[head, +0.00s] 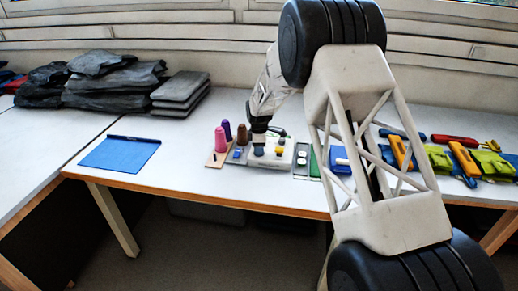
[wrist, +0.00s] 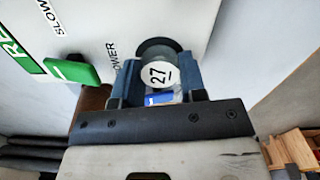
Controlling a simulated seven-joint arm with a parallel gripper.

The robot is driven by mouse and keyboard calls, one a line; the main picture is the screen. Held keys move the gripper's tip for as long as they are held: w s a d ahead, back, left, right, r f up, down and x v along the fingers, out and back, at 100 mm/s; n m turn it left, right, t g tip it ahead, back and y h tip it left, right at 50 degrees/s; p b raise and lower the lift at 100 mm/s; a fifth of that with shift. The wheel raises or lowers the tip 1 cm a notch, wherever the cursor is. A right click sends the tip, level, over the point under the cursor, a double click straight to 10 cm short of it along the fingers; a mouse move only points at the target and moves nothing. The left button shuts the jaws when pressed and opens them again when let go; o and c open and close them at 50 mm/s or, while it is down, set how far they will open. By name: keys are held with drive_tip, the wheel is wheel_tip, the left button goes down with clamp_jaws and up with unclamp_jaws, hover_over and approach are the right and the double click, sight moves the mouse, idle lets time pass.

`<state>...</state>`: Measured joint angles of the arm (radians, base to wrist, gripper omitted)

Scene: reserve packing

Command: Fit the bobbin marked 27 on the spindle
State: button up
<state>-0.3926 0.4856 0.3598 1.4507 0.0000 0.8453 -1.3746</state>
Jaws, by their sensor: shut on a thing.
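The bobbin marked 27 (wrist: 158,74) shows its round white label in the wrist view, between the two blue fingers of my gripper (wrist: 160,90). My gripper is shut on it. A dark round rim shows just behind the label; I cannot tell whether it is part of the bobbin or of something beyond it. In the head view my gripper (head: 258,142) is low over the white machine (head: 283,158) at the table's front edge. The bobbin cannot be made out there. I cannot pick out the spindle in either view.
Pink (head: 221,140), purple and brown cones stand left of the machine. A blue mat (head: 120,153) lies farther left. Coloured tools and pouches (head: 465,157) lie at the right. The wrist view shows a white lettered panel (wrist: 105,22) with a green piece (wrist: 72,70) close to my fingers.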

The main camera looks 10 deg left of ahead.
drive_tip(key=shift+f, duration=0.1)
idle(0.5)
drive_tip(key=o, duration=1.4)
drive_tip(key=shift+r, duration=3.9)
drive_tip(key=shift+d+r, duration=0.1)
